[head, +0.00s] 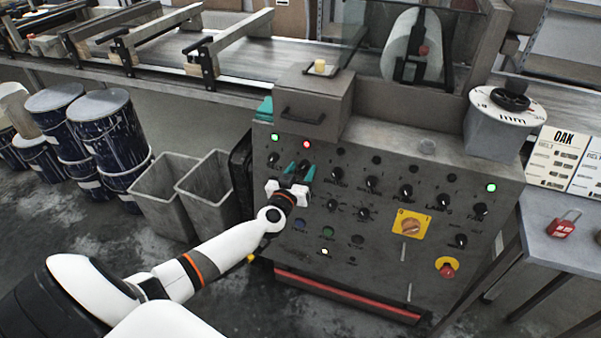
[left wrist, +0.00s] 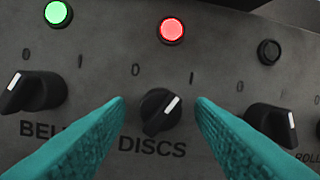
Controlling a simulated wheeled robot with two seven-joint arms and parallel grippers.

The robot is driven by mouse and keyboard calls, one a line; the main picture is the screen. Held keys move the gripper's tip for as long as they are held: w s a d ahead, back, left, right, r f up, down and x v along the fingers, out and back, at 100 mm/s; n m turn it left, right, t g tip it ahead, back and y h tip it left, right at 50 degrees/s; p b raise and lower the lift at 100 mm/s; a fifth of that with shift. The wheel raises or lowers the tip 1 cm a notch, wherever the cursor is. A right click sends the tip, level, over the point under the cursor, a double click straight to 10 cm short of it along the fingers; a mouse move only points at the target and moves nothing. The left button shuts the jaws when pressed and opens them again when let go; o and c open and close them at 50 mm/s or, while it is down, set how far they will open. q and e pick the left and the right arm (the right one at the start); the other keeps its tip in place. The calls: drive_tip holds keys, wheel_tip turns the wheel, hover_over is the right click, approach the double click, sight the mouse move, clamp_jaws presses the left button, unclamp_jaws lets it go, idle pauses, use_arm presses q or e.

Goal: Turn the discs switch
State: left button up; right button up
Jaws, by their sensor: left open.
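The discs switch (left wrist: 160,112) is a round black knob with a white pointer line, above the printed word DISCS. Its pointer slants up to the right, toward the I mark. A red lamp (left wrist: 172,30) is lit above it. My left gripper (head: 299,171) is at the upper left of the grey control panel (head: 375,255). In the left wrist view its teal fingers (left wrist: 160,104) stand open, one on each side of the knob, with gaps visible between fingers and knob. In the head view the gripper largely hides this knob. My right gripper is not in view.
The belt knob (left wrist: 35,93) is left of the discs knob, under a lit green lamp (left wrist: 58,13). Another black knob (left wrist: 270,122) is close on the right. A yellow-plated rotary switch (head: 411,224) and a red button (head: 447,268) are lower right. Grey bins (head: 165,200) stand left.

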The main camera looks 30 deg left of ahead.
use_arm(q)
drive_tip(key=shift+c, duration=0.6)
drive_tip(key=c, duration=0.8)
drive_tip(key=shift+c, duration=0.2)
